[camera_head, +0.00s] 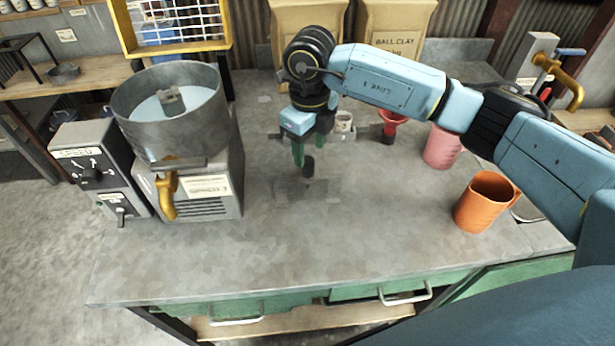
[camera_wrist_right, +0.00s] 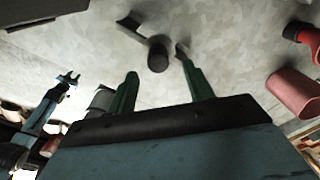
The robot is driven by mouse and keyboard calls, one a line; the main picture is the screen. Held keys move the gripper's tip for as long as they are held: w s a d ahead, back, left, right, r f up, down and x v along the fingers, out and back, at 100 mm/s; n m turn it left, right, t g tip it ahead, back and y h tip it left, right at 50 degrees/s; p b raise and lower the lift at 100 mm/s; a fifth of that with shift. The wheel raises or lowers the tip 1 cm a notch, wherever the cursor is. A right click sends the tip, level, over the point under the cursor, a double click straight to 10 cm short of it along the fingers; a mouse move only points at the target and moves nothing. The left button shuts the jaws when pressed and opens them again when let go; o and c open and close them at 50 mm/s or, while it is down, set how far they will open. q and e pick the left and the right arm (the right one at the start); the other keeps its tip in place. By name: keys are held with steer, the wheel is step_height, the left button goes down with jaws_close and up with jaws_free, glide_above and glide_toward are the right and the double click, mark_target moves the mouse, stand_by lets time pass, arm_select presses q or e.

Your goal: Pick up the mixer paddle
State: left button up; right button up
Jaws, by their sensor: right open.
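My right gripper (camera_head: 303,168) points down over the middle of the worktop, its green fingers apart. It also shows in the right wrist view (camera_wrist_right: 155,62), with a dark upright cylinder (camera_wrist_right: 158,54) between and beyond the fingertips. A flat dark piece (camera_wrist_right: 131,27) lies next to this cylinder. They appear to be parts of the mixer paddle, but I cannot tell how they join. The dark cylinder (camera_head: 308,166) also shows just below the fingers in the head view. My left gripper (camera_wrist_right: 69,77) is small at the left of the wrist view, its prongs apart and empty.
A mixer with a round metal bowl (camera_head: 175,125) and a speed box (camera_head: 95,165) stand at left. Clay bags (camera_head: 395,25) stand behind. The front middle worktop is clear.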

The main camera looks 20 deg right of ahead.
mark_target(308, 159)
steer(key=shift+a+f+p, duration=0.15)
steer(key=shift+f+p, duration=0.15)
steer(key=shift+f, duration=2.45)
steer(key=shift+w+r, duration=0.1)
steer(key=c, duration=1)
